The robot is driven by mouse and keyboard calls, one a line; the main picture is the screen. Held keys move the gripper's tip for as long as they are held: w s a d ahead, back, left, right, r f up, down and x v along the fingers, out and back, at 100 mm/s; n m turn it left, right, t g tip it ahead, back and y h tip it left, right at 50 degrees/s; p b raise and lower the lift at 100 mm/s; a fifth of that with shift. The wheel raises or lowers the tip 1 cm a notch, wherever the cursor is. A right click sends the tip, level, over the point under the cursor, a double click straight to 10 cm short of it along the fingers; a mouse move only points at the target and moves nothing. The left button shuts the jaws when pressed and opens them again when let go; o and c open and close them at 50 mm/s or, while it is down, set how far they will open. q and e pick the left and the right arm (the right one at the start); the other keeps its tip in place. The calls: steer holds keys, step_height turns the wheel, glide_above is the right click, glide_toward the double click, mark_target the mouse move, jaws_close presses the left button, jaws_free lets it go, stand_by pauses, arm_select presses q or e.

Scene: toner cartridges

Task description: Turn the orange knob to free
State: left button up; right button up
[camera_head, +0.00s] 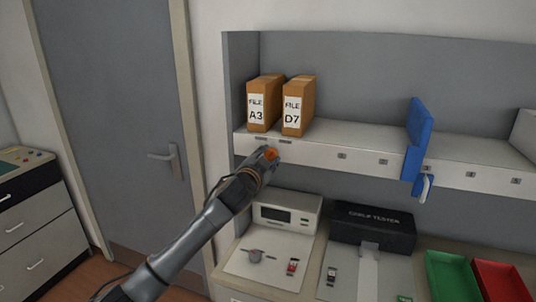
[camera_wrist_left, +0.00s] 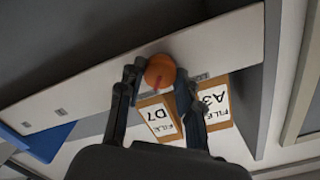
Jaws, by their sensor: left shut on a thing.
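The orange knob (camera_head: 270,153) is on the white front edge of the shelf, below the two file boxes. In the left wrist view the round knob (camera_wrist_left: 160,71) shows a red mark on its face. My left gripper (camera_head: 268,154) reaches up to it from the lower left. In the left wrist view its two fingers (camera_wrist_left: 157,78) are on either side of the knob, shut on it. The fingers hide part of the knob in the head view. My right gripper is not in view.
Two brown file boxes, A3 (camera_head: 263,103) and D7 (camera_head: 298,105), stand on the shelf (camera_head: 365,152) above the knob. A blue object (camera_head: 416,138) hangs over the shelf edge at right. Below are a grey device (camera_head: 287,210), a black box (camera_head: 372,227), and green and red trays.

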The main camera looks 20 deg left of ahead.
arm_select(q)
steer(key=shift+m, duration=0.5)
steer(key=o, duration=1.2)
steer(key=shift+c, duration=0.2)
steer(key=s, duration=1.2)
steer(key=shift+a+r, duration=0.2)
